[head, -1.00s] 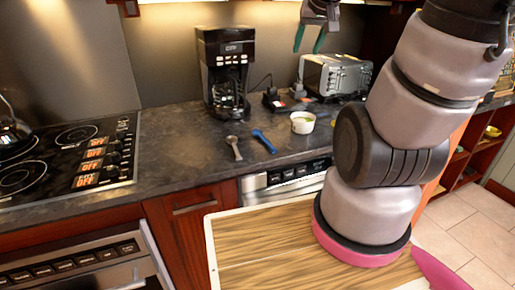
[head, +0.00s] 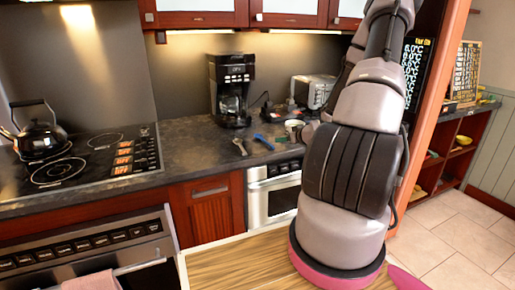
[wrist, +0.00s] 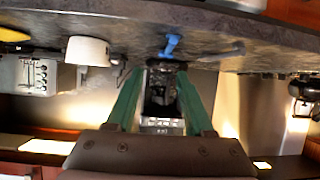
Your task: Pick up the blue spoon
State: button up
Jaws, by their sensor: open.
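The blue spoon (head: 264,142) lies on the dark counter, to the right of a grey spoon (head: 240,146) and left of a small white cup (head: 293,125). The cup is partly hidden by my arm in the head view. My gripper is not visible in the head view. In the wrist view, which looks upside down, my gripper (wrist: 158,74) has its two green fingers spread with nothing held between them. The blue spoon (wrist: 171,45) shows just beyond the fingertips, apart from them. The grey spoon (wrist: 215,53) and white cup (wrist: 88,50) lie on either side.
A black coffee maker (head: 231,90) stands behind the spoons, and a toaster (head: 315,92) stands at the back right. A stove (head: 80,158) with a kettle (head: 39,134) is at left. Upper cabinets (head: 200,12) hang above. The counter (head: 195,140) left of the spoons is clear.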

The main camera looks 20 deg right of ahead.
aim_at(269, 143)
jog(key=shift+t, duration=0.4)
jog(key=w+f, duration=0.1)
jog(key=w+a+f, duration=0.1)
jog(key=w, duration=0.2)
jog(key=shift+a+f, duration=0.25)
jog(key=shift+f, duration=0.15)
jog(key=shift+a+f+x, duration=0.15)
jog(key=shift+x, duration=1.2)
jog(key=shift+a+f+x, duration=0.15)
jog(key=shift+x, duration=1.2)
jog(key=shift+s, duration=0.15)
grip_shut()
